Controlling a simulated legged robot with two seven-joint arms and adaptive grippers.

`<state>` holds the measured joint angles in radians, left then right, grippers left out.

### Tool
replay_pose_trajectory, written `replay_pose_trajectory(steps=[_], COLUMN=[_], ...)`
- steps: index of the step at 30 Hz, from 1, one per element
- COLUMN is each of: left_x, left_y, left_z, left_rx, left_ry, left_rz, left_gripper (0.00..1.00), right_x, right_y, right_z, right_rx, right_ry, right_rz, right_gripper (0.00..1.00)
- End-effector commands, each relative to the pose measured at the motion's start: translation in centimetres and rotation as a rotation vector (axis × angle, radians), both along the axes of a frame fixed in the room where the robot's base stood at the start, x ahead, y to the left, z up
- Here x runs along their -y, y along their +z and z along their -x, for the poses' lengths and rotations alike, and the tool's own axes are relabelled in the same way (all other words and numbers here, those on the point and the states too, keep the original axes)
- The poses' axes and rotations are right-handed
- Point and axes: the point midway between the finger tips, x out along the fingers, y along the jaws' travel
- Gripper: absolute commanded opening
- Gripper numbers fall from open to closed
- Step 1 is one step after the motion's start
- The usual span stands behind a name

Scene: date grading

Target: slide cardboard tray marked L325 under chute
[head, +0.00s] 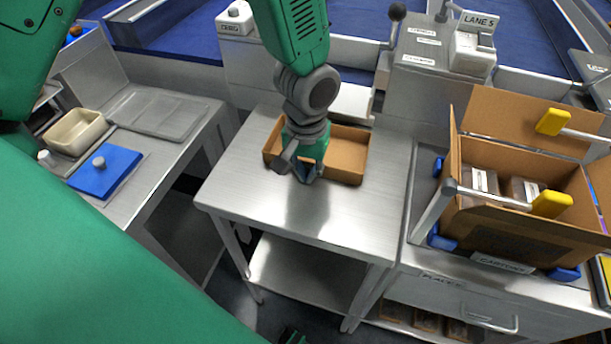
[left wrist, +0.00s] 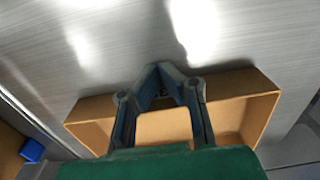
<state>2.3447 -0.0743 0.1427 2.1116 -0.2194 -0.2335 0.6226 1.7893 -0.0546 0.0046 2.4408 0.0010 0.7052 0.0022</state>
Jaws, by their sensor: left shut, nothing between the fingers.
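The shallow brown cardboard tray (head: 348,155) lies on the steel table (head: 350,215), near its back edge below the chute housing (head: 420,75). My left gripper (head: 306,178) is shut and empty, at the tray's near wall. In the left wrist view the closed fingertips (left wrist: 159,72) reach over the tray's wall (left wrist: 240,85); whether they touch it I cannot tell. Dark marking shows partly between the fingers, too hidden to read in full. The tray looks empty where it is visible; my arm hides its middle. My right gripper does not show clearly.
At right, an open carton (head: 520,225) holding packs stands on a bench with yellow-tipped clamps. At left, a side bench has a blue lidded plate (head: 106,169) and a cream tub (head: 76,131). The table's front is bare. A sign reads LANE 5 (head: 479,22).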

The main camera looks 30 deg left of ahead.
Motion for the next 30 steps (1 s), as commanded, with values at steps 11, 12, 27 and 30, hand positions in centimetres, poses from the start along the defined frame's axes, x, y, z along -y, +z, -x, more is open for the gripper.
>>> replay_pose_trajectory(steps=[11, 12, 27, 30], left_x=[-0.2, -0.4, -1.7, -1.7], left_y=[0.2, 0.2, 0.0, 0.0], left_z=[-1.2, -1.9, -6.3, -6.3], left_rx=[0.000, -0.001, 0.002, 0.002], left_ry=[0.003, 0.004, 0.002, 0.002], left_rz=[0.000, 0.001, -0.001, -0.001], left_gripper=[0.00, 0.00, 0.00, 0.00], right_x=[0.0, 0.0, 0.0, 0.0], right_y=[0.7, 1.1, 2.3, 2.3], right_z=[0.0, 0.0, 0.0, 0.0], right_rx=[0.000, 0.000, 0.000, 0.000], right_ry=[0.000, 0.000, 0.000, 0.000], right_rz=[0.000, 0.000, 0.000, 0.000], right_gripper=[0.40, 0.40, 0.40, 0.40])
